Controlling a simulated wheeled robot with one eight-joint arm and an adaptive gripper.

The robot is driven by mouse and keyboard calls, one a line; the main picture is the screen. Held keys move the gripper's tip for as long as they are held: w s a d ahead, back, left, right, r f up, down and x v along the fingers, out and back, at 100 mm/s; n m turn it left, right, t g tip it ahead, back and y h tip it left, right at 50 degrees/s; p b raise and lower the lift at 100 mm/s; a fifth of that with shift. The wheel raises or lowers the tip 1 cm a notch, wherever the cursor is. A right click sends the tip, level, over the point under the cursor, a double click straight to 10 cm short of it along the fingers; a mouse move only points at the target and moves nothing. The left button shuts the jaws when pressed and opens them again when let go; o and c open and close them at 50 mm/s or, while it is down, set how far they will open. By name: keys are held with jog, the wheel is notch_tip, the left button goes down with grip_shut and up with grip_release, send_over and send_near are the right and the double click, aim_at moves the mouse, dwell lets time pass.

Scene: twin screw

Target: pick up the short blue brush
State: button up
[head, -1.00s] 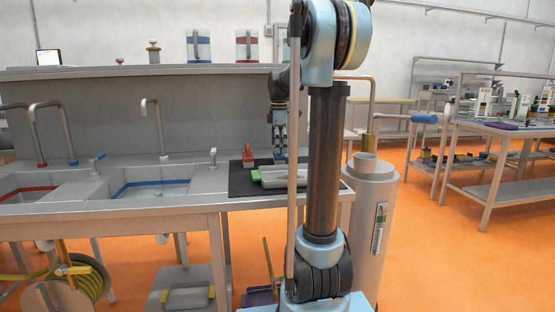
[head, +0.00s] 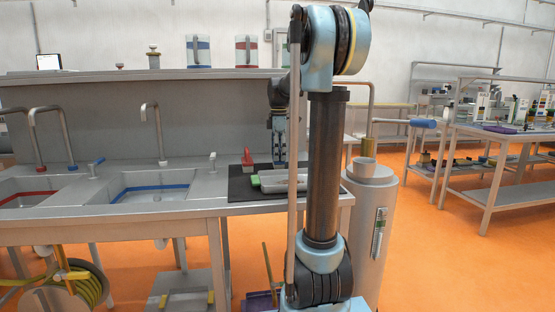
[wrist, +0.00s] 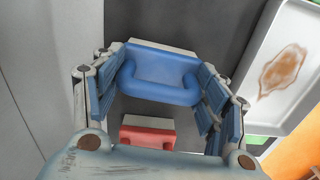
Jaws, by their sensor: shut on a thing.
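The short blue brush (wrist: 160,65), with a rounded blue handle and a pale edge, lies between my fingers in the wrist view. My gripper (wrist: 160,92) is shut on it, with a blue-padded finger at each side. In the head view my gripper (head: 279,162) is low over the dark mat at the right end of the sink counter, and the brush is hard to make out there. I cannot tell whether the brush still touches the mat.
A red brush (head: 248,160) stands on the dark mat (head: 238,185) left of my gripper; it also shows in the wrist view (wrist: 148,138). A pale tray (head: 283,186) with a brown stain and a green-ended thing (head: 254,180) are close by. Sinks lie left.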

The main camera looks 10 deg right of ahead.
notch_tip(320, 180, up, 10)
jog(key=shift+f, duration=0.1)
dwell(0.4)
jog(key=o, duration=0.3)
jog(key=shift+c, duration=0.8)
jog(key=shift+a, duration=0.15)
